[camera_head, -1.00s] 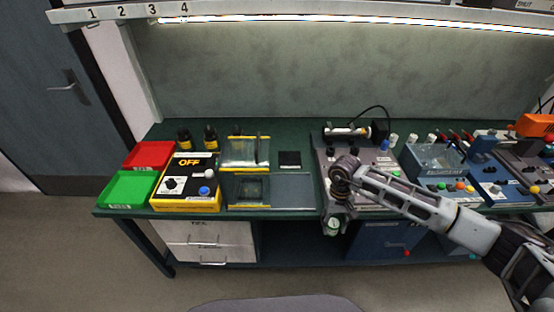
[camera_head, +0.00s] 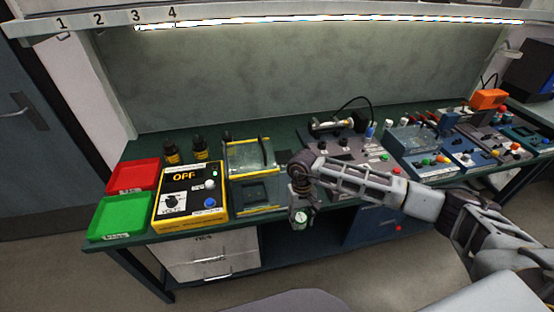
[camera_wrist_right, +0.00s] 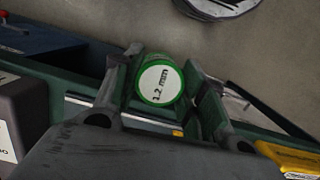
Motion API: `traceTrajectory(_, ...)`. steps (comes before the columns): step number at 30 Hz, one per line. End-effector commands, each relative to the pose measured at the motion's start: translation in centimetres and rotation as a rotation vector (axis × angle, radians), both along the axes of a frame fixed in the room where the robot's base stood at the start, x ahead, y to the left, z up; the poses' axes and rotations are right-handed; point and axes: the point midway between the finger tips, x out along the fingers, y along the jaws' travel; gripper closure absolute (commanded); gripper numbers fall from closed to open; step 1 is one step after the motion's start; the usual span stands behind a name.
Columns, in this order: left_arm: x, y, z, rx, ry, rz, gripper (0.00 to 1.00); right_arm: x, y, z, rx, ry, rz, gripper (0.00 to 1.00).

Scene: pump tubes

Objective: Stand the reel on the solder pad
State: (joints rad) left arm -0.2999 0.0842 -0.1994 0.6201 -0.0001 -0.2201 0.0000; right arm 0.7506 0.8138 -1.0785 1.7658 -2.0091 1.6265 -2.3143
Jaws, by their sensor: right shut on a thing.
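The reel (camera_head: 300,218) is a small green spool with a white round face. In the right wrist view the reel (camera_wrist_right: 160,82) reads "1.2 mm" and sits between both fingers. My right gripper (camera_head: 300,205) is shut on it, pointing down just in front of the bench's front edge. A small dark pad, likely the solder pad (camera_head: 284,157), lies on the bench behind my right wrist, which partly hides it. The reel is apart from it. My left gripper is not in view.
A yellow-black power box (camera_head: 190,190), a red tray (camera_head: 133,172) and a green tray (camera_head: 120,216) stand on the left. A yellow-edged clear case (camera_head: 250,157) is left of my wrist. A grey console (camera_head: 345,150) and several blue units fill the right.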

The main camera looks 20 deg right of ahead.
Motion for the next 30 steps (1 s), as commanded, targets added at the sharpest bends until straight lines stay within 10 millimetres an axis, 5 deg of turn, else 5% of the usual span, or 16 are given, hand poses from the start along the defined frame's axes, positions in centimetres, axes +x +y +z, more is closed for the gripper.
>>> traceTrajectory(11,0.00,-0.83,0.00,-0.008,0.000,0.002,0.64,0.03,-0.01,0.05,0.000,-0.001,0.000,0.95)
traceTrajectory(16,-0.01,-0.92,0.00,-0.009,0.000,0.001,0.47,0.05,-0.01,0.05,0.000,-0.001,-0.006,0.95)
traceTrajectory(19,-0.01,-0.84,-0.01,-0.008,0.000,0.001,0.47,0.09,-0.04,0.09,0.001,-0.001,-0.029,0.95)
traceTrajectory(30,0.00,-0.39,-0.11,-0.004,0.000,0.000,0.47,0.70,-0.29,0.56,0.000,-0.002,-0.317,0.95)
